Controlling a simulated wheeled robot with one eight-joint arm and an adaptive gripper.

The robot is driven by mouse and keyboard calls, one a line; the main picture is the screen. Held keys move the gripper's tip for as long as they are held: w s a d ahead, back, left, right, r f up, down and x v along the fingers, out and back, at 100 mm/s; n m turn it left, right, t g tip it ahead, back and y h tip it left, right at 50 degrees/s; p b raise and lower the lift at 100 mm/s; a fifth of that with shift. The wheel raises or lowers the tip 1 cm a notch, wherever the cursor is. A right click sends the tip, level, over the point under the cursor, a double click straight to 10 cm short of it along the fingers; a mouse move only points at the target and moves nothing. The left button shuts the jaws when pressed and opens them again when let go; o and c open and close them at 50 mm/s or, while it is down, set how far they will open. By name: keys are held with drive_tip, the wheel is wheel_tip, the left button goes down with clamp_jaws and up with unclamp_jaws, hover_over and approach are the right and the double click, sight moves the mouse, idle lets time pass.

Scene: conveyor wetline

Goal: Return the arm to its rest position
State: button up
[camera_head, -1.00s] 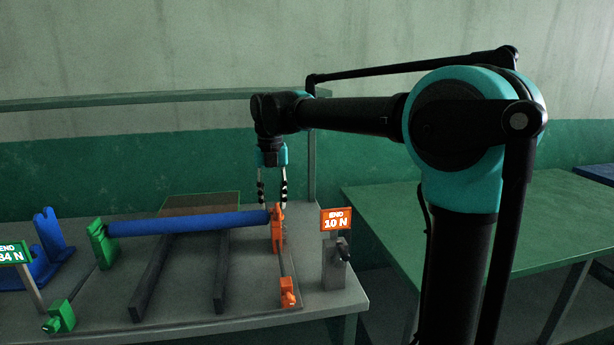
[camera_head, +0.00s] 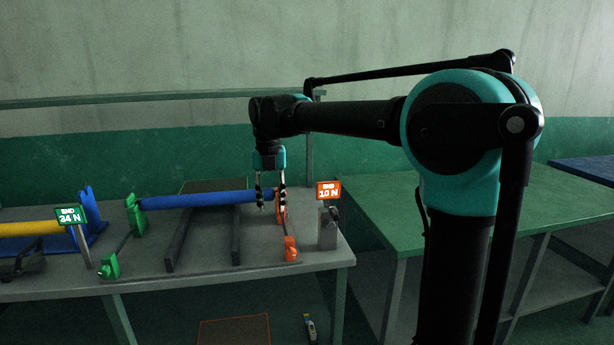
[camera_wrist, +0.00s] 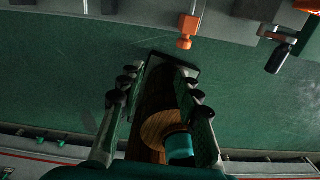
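My gripper (camera_head: 271,198) hangs downward in the head view, in front of the right end of the blue roller and close to the orange end holder. The blue roller (camera_head: 205,200) lies across the workbench between a green holder (camera_head: 135,215) and the orange holder (camera_head: 281,206).
An orange sign (camera_head: 328,191) reads 10 N and a green sign (camera_head: 70,215) reads 34 N. A yellow roller (camera_head: 30,228) lies at the far left. A green table (camera_head: 450,210) stands to the right, its visible top clear. A small device (camera_head: 311,328) lies on the floor.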

drive_tip(key=s+d+f+m+t, duration=0.1)
drive_tip(key=s+d+f+m, duration=0.1)
drive_tip(key=d+f+m, duration=0.55)
drive_tip(key=s+d+f+m+t, duration=0.1)
drive_tip(key=s+d+f+m, duration=0.1)
drive_tip(key=d+f+m, duration=0.55)
drive_tip(key=s+d+f+m+t, duration=0.2)
drive_tip(key=s+d+f+m, duration=0.9)
drive_tip(key=m, duration=1.1)
drive_tip(key=s+d, duration=0.2)
drive_tip(key=d, duration=0.1)
drive_tip(key=shift+s+f+m, duration=0.2)
drive_tip(key=shift+f+m, duration=0.1)
drive_tip(key=shift+a, duration=0.1)
